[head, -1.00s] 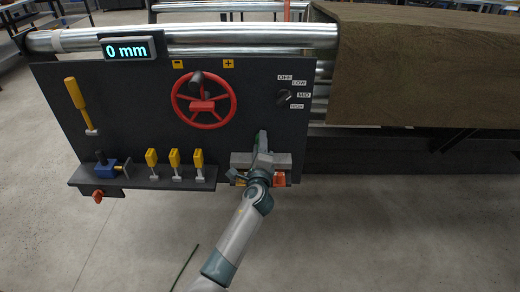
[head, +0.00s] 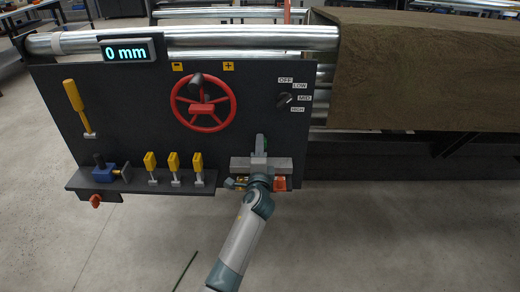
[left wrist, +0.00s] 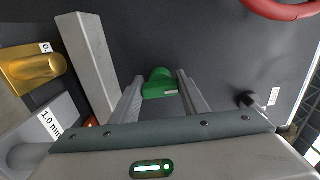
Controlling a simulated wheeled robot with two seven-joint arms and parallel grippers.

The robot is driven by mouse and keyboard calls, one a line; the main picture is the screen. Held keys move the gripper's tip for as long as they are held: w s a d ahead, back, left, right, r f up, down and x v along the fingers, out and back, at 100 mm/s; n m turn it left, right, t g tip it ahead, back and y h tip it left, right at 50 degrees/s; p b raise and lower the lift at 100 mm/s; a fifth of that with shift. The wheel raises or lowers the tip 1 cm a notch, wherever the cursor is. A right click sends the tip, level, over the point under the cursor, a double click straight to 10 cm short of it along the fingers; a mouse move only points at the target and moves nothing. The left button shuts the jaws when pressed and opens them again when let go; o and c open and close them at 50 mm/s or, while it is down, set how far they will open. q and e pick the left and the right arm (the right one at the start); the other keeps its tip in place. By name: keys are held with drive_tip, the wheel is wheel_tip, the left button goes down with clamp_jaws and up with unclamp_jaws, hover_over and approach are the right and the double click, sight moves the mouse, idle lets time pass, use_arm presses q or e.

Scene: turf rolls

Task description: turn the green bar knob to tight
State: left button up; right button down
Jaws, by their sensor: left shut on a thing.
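The green bar knob (head: 261,141) is on the dark panel, right of centre and below the red handwheel. My left gripper (head: 260,152) is at the knob, its body hiding the lower part. In the left wrist view the green knob (left wrist: 158,84) sits between the two fingers of my left gripper (left wrist: 162,90), which is shut on it. No tight mark by the knob can be read. My right gripper is not in view.
A red handwheel (head: 204,103) and a black selector knob (head: 284,100) are higher on the panel. Several yellow-handled pieces (head: 173,163) stand on the shelf (head: 130,183) to the left. A brown turf roll (head: 425,70) is at right. The floor in front is mostly clear.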

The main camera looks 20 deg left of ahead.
use_arm(q)
drive_tip(key=o, duration=1.1)
drive_tip(key=shift+c, duration=0.2)
drive_tip(key=shift+s, duration=0.15)
drive_tip(key=v, duration=1.7)
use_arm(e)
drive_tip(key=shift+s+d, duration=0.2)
use_arm(q)
drive_tip(key=shift+s, duration=0.1)
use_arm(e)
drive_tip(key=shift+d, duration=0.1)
